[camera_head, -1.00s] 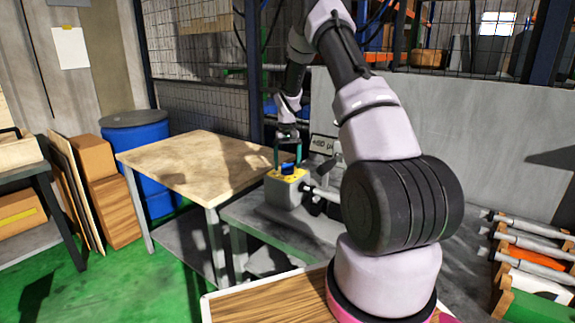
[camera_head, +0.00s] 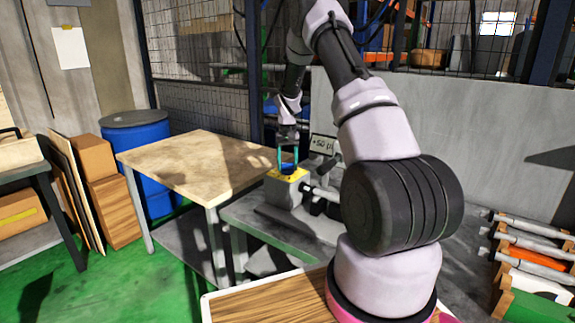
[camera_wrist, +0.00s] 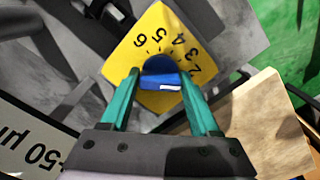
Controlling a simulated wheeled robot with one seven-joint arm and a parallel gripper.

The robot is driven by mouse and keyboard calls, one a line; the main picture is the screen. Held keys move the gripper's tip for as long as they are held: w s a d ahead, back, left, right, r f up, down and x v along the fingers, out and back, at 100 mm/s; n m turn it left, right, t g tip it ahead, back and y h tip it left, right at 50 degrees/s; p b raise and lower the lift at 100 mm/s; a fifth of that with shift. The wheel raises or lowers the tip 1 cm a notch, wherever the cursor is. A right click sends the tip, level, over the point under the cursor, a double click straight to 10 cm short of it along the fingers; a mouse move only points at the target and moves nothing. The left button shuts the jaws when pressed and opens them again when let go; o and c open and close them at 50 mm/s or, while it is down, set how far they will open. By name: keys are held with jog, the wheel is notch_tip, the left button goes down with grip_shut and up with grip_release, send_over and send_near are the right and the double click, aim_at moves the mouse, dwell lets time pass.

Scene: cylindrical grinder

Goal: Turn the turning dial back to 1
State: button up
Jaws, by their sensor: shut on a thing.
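The turning dial is a blue knob (camera_wrist: 160,72) on a yellow plate (camera_wrist: 152,28) with black numbers around it; 6, 5, 4, 3 and 2 show in the wrist view. A white mark sits on the knob's near side, toward the lower right. The 1 is not visible. The knob also shows in the head view (camera_head: 288,169), on top of a grey block. My gripper (camera_wrist: 160,78) has its teal fingers on both sides of the knob, shut on it from above. It also shows in the head view (camera_head: 288,159).
A display sign (camera_head: 322,144) stands just behind the dial; its "50 µm" text shows partly in the wrist view (camera_wrist: 30,145). A wooden table (camera_head: 195,160) is to the left. Metal cylinders (camera_head: 530,240) lie on a rack at the right. A grey wall (camera_head: 450,120) is behind.

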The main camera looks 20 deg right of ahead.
jog(key=shift+m, duration=2.4)
jog(key=o, duration=1.3)
jog(key=shift+r, duration=0.1)
notch_tip(320, 180, up, 11)
jog(key=shift+f, duration=0.15)
